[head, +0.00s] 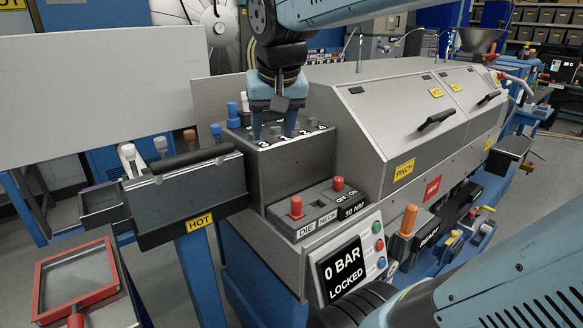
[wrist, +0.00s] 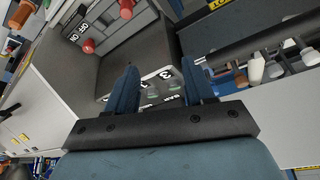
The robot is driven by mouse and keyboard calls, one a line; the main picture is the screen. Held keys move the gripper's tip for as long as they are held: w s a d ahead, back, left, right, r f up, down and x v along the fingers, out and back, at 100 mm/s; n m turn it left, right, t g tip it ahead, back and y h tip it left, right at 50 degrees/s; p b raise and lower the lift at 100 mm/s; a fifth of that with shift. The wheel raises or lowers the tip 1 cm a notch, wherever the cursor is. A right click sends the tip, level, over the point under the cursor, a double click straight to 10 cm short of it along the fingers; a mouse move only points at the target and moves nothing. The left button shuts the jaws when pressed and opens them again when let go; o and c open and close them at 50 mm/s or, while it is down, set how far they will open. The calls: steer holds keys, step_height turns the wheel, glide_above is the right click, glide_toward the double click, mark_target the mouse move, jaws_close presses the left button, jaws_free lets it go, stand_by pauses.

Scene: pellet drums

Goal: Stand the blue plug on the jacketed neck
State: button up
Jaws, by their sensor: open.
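My gripper (head: 273,135) is open, pointing down over the numbered top of a grey steel block (head: 300,155). In the wrist view the two blue fingers (wrist: 160,70) are apart with nothing clearly held between them. A small blue plug (head: 216,131) stands at the right end of a row of plugs behind the black handle rail, left of the gripper. Another blue-topped piece (head: 233,112) stands behind the block's left edge. Short grey necks show on the block top, partly hidden by the fingers; I cannot tell which is jacketed.
White (head: 128,151), grey (head: 160,145) and brown (head: 190,138) plugs share the row. A dark trough marked HOT (head: 190,207) lies below them. Red knobs (head: 296,207) stand in front of the block. The display (head: 343,269) reads 0 BAR LOCKED. A sloped grey housing (head: 400,115) stands to the right.

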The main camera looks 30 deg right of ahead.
steer(key=s+f+n, duration=0.2)
steer(key=s+f, duration=0.4)
steer(key=s, duration=0.1)
steer(key=shift+d+n+t+y, duration=0.3)
steer(key=shift+t+y, duration=0.1)
steer(key=shift+s, duration=0.1)
